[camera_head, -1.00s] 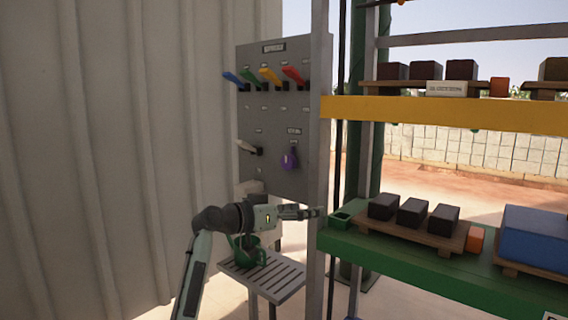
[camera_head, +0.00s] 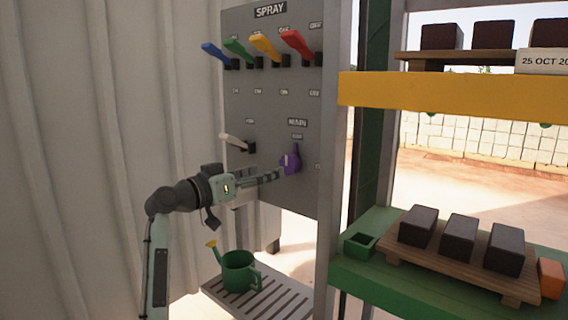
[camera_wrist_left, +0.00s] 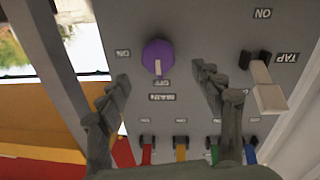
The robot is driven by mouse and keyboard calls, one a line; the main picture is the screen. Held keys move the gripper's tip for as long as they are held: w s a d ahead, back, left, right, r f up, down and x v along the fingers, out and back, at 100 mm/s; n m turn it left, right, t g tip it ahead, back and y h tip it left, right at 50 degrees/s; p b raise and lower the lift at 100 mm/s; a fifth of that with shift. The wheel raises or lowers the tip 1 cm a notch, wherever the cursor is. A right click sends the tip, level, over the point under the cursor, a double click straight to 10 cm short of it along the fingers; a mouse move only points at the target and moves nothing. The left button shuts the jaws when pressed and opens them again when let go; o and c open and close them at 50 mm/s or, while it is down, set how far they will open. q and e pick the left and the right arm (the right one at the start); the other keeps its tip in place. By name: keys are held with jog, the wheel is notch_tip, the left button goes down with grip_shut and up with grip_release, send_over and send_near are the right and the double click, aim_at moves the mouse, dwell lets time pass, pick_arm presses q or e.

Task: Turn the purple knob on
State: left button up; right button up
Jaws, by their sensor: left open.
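The purple knob (camera_head: 290,162) sits on the grey panel (camera_head: 262,108) under the MAIN label. It also shows in the left wrist view (camera_wrist_left: 157,54), where its white mark points at the OFF label; an ON label is to its left. My left gripper (camera_head: 278,173) is beside the knob in the head view, level with its lower part. In the left wrist view the gripper (camera_wrist_left: 161,78) is open, with one finger on each side of the knob's line and nothing between them. I cannot tell whether a finger touches the knob. My right gripper is not in view.
Blue, green, yellow and red levers (camera_head: 297,44) line the panel's top. A white TAP lever (camera_wrist_left: 268,90) is near one finger. A green watering can (camera_head: 238,272) stands on a slatted stand below. A green shelf (camera_head: 350,268) with dark blocks is at the right.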

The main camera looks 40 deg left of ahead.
aim_at(286, 165)
pick_arm(q)
jog(key=w, duration=0.3)
jog(key=w+d+p, duration=0.1)
jog(key=w, duration=0.3)
jog(key=shift+w+d, duration=0.15)
jog(key=shift+d, duration=0.05)
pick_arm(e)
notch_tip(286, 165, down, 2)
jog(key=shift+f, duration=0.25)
pick_arm(q)
jog(key=c, duration=1.2)
